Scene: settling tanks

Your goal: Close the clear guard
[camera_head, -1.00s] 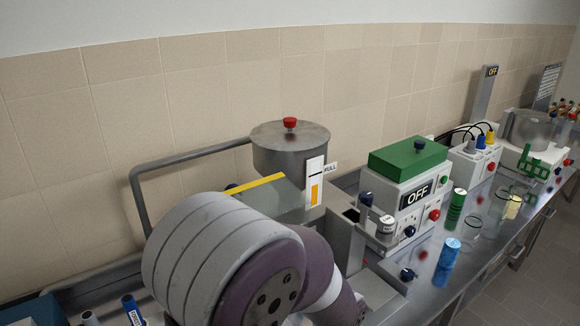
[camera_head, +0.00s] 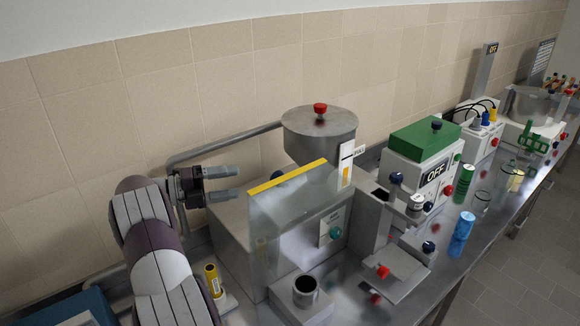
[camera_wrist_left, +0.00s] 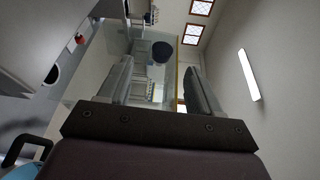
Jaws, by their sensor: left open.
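The clear guard (camera_head: 275,235) is a see-through upright panel with a yellow strip along its top edge. It stands at the front of a grey machine (camera_head: 228,240), below and left of a steel hopper (camera_head: 319,135) with a red knob. A panel with a teal knob (camera_head: 336,232) shows beside its right edge. My left gripper (camera_head: 237,183) is open and empty behind the yellow strip's left end, with its fingers pointing right. No contact with the guard is visible. In the left wrist view the two fingers (camera_wrist_left: 160,85) are apart, with a pale translucent surface beyond them.
A dark cup (camera_head: 306,290) sits in a holder before the guard. A yellow-labelled tube (camera_head: 212,281) stands left of it. A grey rail (camera_head: 240,144) runs behind the gripper.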

